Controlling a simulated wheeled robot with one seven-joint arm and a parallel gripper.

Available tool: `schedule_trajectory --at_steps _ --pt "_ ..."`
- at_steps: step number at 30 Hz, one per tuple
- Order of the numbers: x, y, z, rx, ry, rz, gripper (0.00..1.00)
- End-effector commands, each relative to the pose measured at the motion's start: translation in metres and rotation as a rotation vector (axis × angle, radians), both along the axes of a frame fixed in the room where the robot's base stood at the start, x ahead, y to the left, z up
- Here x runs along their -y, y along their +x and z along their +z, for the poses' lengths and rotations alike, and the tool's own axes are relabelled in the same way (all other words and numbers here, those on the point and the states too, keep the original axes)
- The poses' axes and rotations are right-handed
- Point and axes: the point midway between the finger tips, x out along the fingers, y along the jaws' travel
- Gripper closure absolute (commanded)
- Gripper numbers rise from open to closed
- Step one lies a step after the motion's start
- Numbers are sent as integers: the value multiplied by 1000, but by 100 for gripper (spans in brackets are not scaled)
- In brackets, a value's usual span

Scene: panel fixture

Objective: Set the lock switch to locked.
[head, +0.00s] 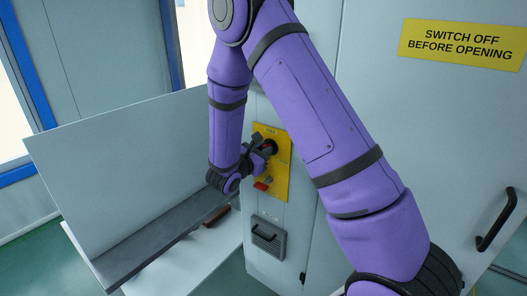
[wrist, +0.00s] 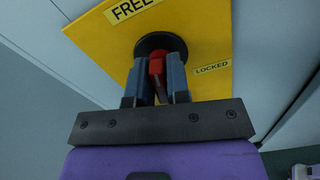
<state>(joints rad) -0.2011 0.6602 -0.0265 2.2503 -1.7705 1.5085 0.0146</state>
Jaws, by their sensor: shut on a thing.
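The lock switch has a black round base (wrist: 150,42) and a red handle (wrist: 157,65) on a yellow plate (wrist: 112,45). A FREE label (wrist: 135,8) is at the upper left of the switch and a LOCKED label (wrist: 212,69) is to its right. My gripper (wrist: 159,68) is shut on the red handle, one finger on each side. The fingers hide part of the handle, so its exact pointing is hard to tell. In the head view the yellow plate (head: 281,180) is on the cabinet front, partly hidden by my arm.
A small red part (head: 262,185) is low on the plate. A vent with a black handle (head: 267,236) lies below. A large pale panel (head: 130,160) and a grey ledge (head: 150,245) stand close on the left. A door handle (head: 497,220) is at the right.

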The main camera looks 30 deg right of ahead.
Motion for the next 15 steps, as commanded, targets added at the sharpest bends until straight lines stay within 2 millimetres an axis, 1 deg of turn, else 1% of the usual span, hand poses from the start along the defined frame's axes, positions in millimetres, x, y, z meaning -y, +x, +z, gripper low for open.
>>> schedule_trajectory --at_steps 15 --pt "0 -2 -2 451 186 3 100"
